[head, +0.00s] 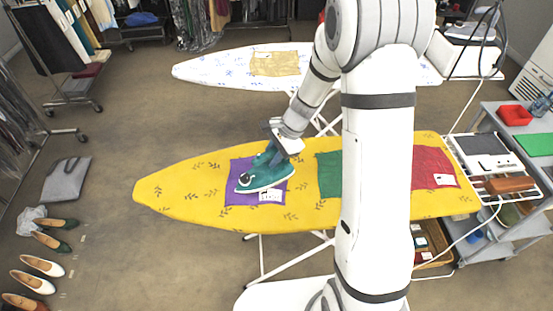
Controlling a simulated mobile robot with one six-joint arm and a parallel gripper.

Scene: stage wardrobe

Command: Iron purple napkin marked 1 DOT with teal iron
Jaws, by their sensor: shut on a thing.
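A purple napkin (238,184) lies flat on the left part of the yellow ironing board (170,193). A white tag (271,196) with small dark marks shows at its lower right corner; I cannot count the dots. The teal iron (266,177) rests on or just above the napkin, its pointed end to the left, covering the napkin's middle. My gripper (272,150) is shut on the iron's handle from above; the fingertips are partly hidden.
A green napkin (329,173) and a red napkin (431,165) lie farther right on the board. My arm hides part of it. A white board (215,68) with a yellow cloth (275,63) stands behind. A rack (490,158) is at the right end; shoes (42,265) stand on the left floor.

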